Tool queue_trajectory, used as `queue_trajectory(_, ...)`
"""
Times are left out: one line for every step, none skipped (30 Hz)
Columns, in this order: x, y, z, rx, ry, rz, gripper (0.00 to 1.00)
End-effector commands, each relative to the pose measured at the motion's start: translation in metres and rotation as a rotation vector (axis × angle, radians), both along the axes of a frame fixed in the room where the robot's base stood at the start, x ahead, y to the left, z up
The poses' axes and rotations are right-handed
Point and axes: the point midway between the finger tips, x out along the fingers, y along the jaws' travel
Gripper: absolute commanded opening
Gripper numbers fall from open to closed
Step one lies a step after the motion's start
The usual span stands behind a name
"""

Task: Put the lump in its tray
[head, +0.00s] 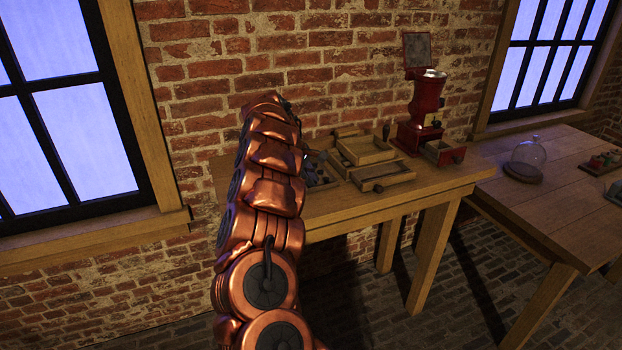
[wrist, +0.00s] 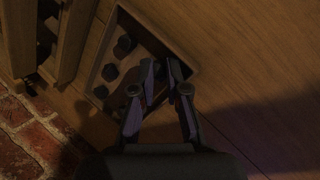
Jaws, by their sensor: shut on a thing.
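A small wooden tray (wrist: 158,33) lies on the wooden table in the wrist view. Several dark lumps (wrist: 124,46) sit in it along its left side. My gripper (wrist: 163,70) is over the right part of this tray, its fingers close together on a dark lump that hardly shows between them. I cannot tell whether that lump touches the tray floor. In the head view my copper arm hides most of the gripper, and the tray with dark lumps (head: 318,175) shows in part just right of the arm.
Wooden boxes (head: 366,150) stand right of the tray, with a shallow wooden drawer-like box (head: 381,175) in front. A red grinder (head: 426,100) with an open drawer stands farther right. A glass dome (head: 528,157) is on the second table. Bare tabletop (wrist: 250,70) lies right of my gripper.

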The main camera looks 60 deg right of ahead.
Motion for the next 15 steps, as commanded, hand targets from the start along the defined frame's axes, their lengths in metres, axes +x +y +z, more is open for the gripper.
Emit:
queue_trajectory(0.000,0.000,-0.002,0.001,0.000,0.000,0.00)
queue_trajectory(0.000,0.000,-0.003,0.001,0.000,0.001,0.00)
queue_trajectory(0.000,0.000,-0.004,0.001,0.000,0.001,0.00)
queue_trajectory(0.000,0.000,-0.005,0.002,0.001,0.000,0.00)
queue_trajectory(0.000,0.000,-0.006,0.002,0.001,0.000,0.00)
queue_trajectory(0.000,0.000,-0.008,0.003,0.001,0.000,0.00)
queue_trajectory(0.000,0.001,-0.009,0.003,0.002,0.001,0.00)
queue_trajectory(-0.001,0.000,-0.010,0.004,0.002,0.001,0.00)
queue_trajectory(-0.001,0.001,-0.011,0.005,0.003,0.000,0.00)
queue_trajectory(-0.001,0.001,-0.013,0.005,0.003,0.000,0.00)
queue_trajectory(-0.001,0.001,-0.014,0.006,0.003,0.000,0.00)
queue_trajectory(-0.001,0.001,-0.015,0.007,0.004,-0.001,0.00)
queue_trajectory(-0.001,0.001,-0.017,0.008,0.004,-0.001,0.00)
queue_trajectory(-0.001,0.001,-0.018,0.009,0.004,0.000,0.00)
queue_trajectory(-0.002,0.001,-0.019,0.010,0.005,-0.001,0.00)
